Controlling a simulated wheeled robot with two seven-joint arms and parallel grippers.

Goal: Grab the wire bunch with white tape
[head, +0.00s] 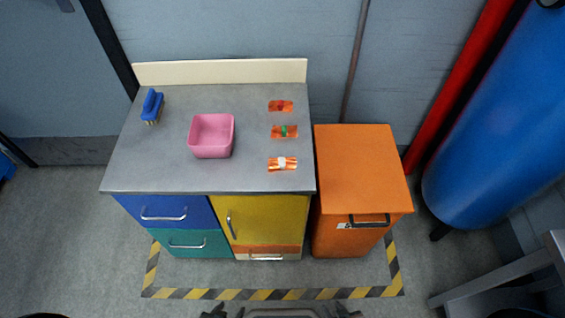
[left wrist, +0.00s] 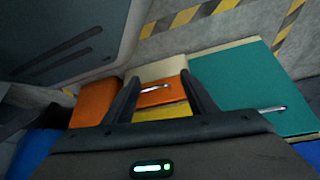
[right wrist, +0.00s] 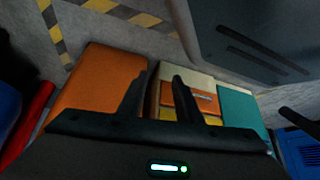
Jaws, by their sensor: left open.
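The wire bunch with white tape (head: 282,164) lies on the grey cabinet top, nearest the front edge in a column of orange wire bunches. Behind it lie a bunch with green tape (head: 285,131) and one with red tape (head: 281,106). My left gripper (left wrist: 160,77) is open and empty in the left wrist view, with cabinet drawers beyond its fingers. My right gripper (right wrist: 160,77) shows fingers apart and nothing between them in the right wrist view. Both grippers are away from the wire bunches, which neither wrist view shows.
A pink bin (head: 211,136) stands left of the bunches, and a blue brush (head: 152,106) lies at the back left. The grey top (head: 160,170) is otherwise clear. An orange cabinet (head: 360,165) stands to the right. A blue cylinder (head: 505,130) stands farther right.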

